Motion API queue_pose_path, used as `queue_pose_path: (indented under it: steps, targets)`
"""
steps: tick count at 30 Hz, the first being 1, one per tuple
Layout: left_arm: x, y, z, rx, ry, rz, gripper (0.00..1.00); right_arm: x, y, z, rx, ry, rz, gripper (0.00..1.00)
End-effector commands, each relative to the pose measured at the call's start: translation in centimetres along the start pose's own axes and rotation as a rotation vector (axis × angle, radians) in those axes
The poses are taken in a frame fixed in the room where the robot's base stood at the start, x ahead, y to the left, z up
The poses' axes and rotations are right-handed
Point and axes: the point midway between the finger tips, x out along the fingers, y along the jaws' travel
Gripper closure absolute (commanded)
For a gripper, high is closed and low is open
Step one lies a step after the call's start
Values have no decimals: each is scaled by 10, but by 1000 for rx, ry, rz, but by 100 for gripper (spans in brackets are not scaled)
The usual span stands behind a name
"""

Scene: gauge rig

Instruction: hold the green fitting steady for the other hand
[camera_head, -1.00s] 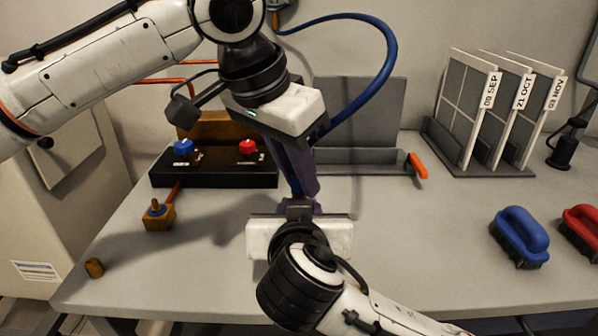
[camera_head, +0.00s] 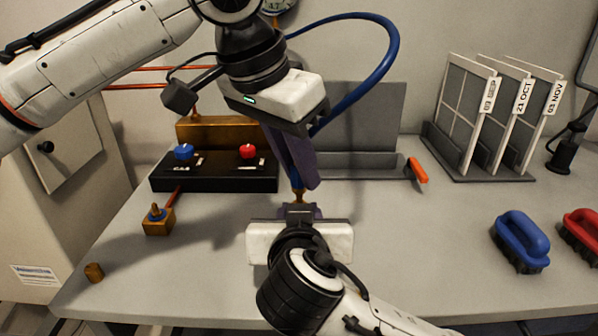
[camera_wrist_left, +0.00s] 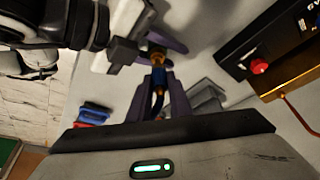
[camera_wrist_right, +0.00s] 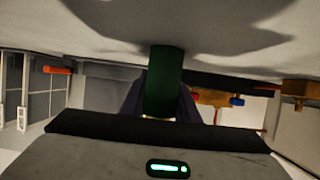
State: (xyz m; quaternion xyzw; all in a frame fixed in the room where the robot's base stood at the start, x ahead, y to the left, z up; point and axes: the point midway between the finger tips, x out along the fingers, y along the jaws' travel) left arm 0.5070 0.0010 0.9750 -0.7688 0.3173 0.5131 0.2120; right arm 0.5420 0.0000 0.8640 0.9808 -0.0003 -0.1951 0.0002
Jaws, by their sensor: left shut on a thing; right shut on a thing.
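The green fitting (camera_wrist_right: 164,82) is an upright-looking dark green cylinder between the purple fingers of my right gripper (camera_wrist_right: 162,105) in the right wrist view. In the head view my right gripper (camera_head: 300,211) is low at the middle, above the bench, and its own body hides the fitting. My left gripper (camera_head: 303,186) points down just beyond and above it. In the left wrist view, the left fingers (camera_wrist_left: 160,100) are shut on the blue hose end (camera_wrist_left: 158,78). Its brass tip (camera_wrist_left: 155,56) reaches the right fingers; whether it touches the fitting is hidden.
A black box with blue and red knobs (camera_head: 214,172) stands behind on the left. The dated panels (camera_head: 490,120), blue brush (camera_head: 521,242) and red brush (camera_head: 583,230) are at the right.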

Motion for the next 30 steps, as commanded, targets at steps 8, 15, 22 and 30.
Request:
queue_pose_path:
  steps: [8,15,22,30]
  targets:
    - [-13,0,-6,1,1,1,100,0,0,0,-1,-1,0,100]
    - [-25,0,-10,1,1,1,100,0,0,0,0,-1,0,100]
    - [-31,0,-13,1,0,2,100,0,0,0,0,-1,-1,100]
    - [-31,0,-13,1,0,1,100,0,0,0,0,-1,-1,65]
